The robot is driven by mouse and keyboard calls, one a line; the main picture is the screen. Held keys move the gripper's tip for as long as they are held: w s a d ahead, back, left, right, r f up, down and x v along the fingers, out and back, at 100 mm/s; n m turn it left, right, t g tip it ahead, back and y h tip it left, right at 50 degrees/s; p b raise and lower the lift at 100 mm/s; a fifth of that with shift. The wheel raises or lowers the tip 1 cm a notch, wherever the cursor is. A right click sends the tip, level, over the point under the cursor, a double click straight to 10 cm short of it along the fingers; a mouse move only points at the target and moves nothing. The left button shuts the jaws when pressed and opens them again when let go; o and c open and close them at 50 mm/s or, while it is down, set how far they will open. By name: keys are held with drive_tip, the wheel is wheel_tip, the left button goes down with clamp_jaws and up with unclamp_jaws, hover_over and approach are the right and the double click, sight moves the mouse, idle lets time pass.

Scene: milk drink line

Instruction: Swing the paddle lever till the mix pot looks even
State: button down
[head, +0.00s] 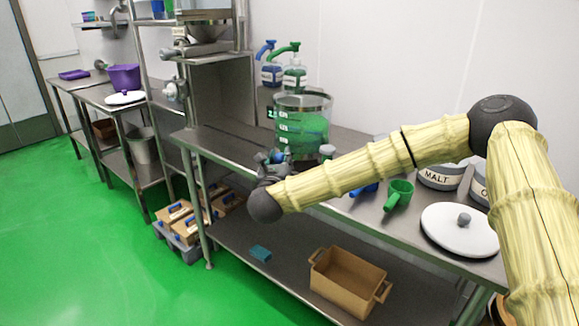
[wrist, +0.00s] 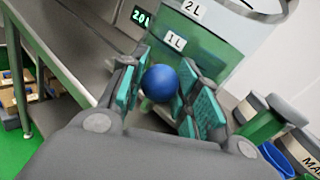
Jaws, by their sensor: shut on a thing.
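In the wrist view the pot (wrist: 225,50) stands just beyond my fingers, with 1 L and 2 L labels. My gripper (head: 272,160) is at the pot's front left side. In the wrist view my gripper (wrist: 163,90) is shut on a blue ball knob (wrist: 161,83), which sits between the teal finger pads. The knob looks like the end of the paddle lever; the rest of the lever is hidden.
A green scoop (head: 398,194), a malt tub (head: 441,177) and a white lid (head: 459,229) stand to the right of the pot. Pump bottles (head: 294,75) stand behind it. A brown crate (head: 347,282) is on the lower shelf. The green floor at left is clear.

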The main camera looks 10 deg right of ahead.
drive_tip(key=shift+w+a+r+b, duration=0.1)
drive_tip(key=shift+w+a+b, duration=0.65)
drive_tip(key=shift+w+a, duration=0.2)
drive_tip(key=shift+a+r, duration=0.1)
drive_tip(key=c, duration=1)
unclamp_jaws()
drive_tip(key=shift+c, duration=0.2)
drive_tip(key=shift+s, duration=0.15)
drive_tip(key=shift+s+a, duration=0.1)
drive_tip(key=shift+s, duration=0.15)
drive_tip(key=v, duration=1.1)
drive_tip(key=shift+s, duration=0.15)
